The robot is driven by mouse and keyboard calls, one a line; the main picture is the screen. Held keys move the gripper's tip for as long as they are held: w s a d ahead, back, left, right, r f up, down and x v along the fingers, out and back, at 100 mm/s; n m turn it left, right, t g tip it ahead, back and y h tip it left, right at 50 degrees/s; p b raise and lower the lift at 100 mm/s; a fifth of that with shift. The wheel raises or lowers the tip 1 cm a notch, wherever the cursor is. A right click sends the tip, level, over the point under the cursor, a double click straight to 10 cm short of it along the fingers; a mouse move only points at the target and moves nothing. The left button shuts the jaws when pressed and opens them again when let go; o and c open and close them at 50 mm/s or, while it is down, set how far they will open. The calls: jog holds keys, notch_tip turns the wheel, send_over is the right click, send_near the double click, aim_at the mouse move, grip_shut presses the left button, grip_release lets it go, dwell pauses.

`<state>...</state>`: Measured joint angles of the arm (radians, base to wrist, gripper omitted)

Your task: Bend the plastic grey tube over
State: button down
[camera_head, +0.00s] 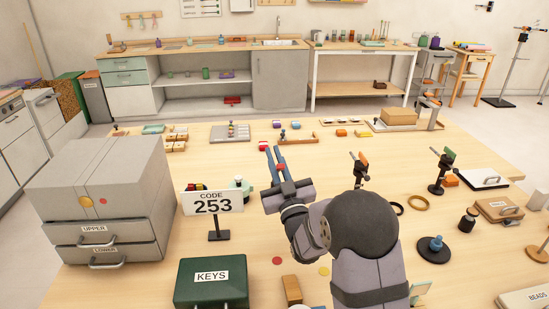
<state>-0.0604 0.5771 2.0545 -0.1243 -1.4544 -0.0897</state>
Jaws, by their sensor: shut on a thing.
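My gripper (273,152) reaches away from me over the middle of the table, just right of the CODE 253 sign. Its two blue fingers have reddish parts and lie close together. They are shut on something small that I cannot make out. I cannot pick out a plastic grey tube with certainty in this view. My arm and wrist hide part of the table in front and to the right of the gripper.
The CODE 253 sign (213,202) and a grey drawer cabinet (100,190) stand left. A green KEYS box (212,284) is in front. Two clamp stands, one orange-topped (361,168) and one dark green (442,166), stand right. A grey tray (218,134) lies behind.

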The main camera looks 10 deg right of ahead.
jog(key=shift+f+b, duration=0.3)
jog(key=shift+b, duration=0.35)
jog(key=b, duration=0.1)
jog(key=t+b, duration=0.1)
jog(key=b, duration=0.1)
jog(key=shift+s+f+y, duration=0.1)
jog(key=shift+s+y, duration=0.15)
jog(key=shift+y, duration=0.15)
jog(key=shift+s+r+b, duration=0.1)
jog(key=shift+r+b, duration=0.15)
jog(key=shift+b, duration=0.35)
jog(key=c, duration=1.8)
grip_release()
jog(key=shift+c, duration=0.2)
